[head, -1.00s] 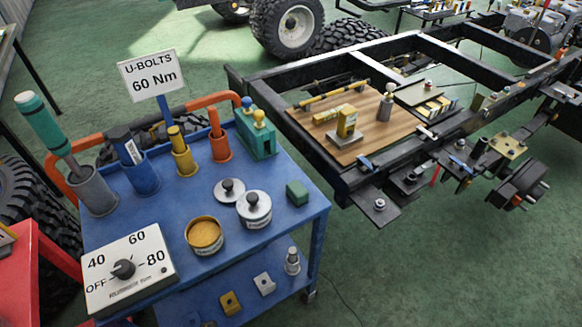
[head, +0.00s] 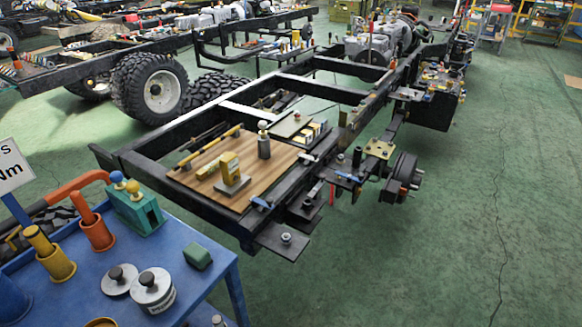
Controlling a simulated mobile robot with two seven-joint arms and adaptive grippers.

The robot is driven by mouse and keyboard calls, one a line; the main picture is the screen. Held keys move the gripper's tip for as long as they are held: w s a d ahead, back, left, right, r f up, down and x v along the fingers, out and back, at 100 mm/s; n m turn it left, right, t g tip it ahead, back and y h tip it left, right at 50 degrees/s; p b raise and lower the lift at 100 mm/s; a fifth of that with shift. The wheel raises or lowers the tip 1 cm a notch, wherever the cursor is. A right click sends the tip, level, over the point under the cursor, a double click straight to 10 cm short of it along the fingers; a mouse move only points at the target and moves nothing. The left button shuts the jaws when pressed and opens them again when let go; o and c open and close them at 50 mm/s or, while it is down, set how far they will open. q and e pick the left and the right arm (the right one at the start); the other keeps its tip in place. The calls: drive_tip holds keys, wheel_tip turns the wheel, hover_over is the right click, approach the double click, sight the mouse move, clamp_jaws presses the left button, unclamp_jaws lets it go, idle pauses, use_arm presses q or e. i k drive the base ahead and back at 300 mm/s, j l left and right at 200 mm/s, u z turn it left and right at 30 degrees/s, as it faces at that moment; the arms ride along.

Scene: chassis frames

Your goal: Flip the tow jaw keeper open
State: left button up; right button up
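I cannot tell for sure which part is the tow jaw keeper. The black chassis frame (head: 268,78) stretches from the middle of the head view toward the back right. A dark plate with a bolt (head: 285,239) sticks out at its near corner. A wooden board (head: 262,186) lies across the near end of the frame. On the board are a yellow block on a grey base (head: 231,176), a yellow bar (head: 209,146) and a grey post with a light ball top (head: 264,147). Neither of my grippers is in view.
A blue cart (head: 85,270) stands at the near left with orange and yellow holders, a green block (head: 198,256) and round metal lids (head: 152,289). A wheel hub (head: 403,178) sticks out on the frame's right side. Green floor (head: 450,250) is clear at the right.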

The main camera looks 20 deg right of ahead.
sight(322, 177)
drive_tip(key=i+l+z, duration=0.1)
drive_tip(key=l, duration=0.25)
drive_tip(key=i+l, duration=0.1)
drive_tip(key=l, duration=0.25)
drive_tip(key=i+l+z, duration=0.15)
drive_tip(key=l, duration=0.2)
drive_tip(key=i+l, duration=0.1)
drive_tip(key=l, duration=0.25)
drive_tip(key=i+l+z, duration=0.15)
drive_tip(key=l, duration=0.2)
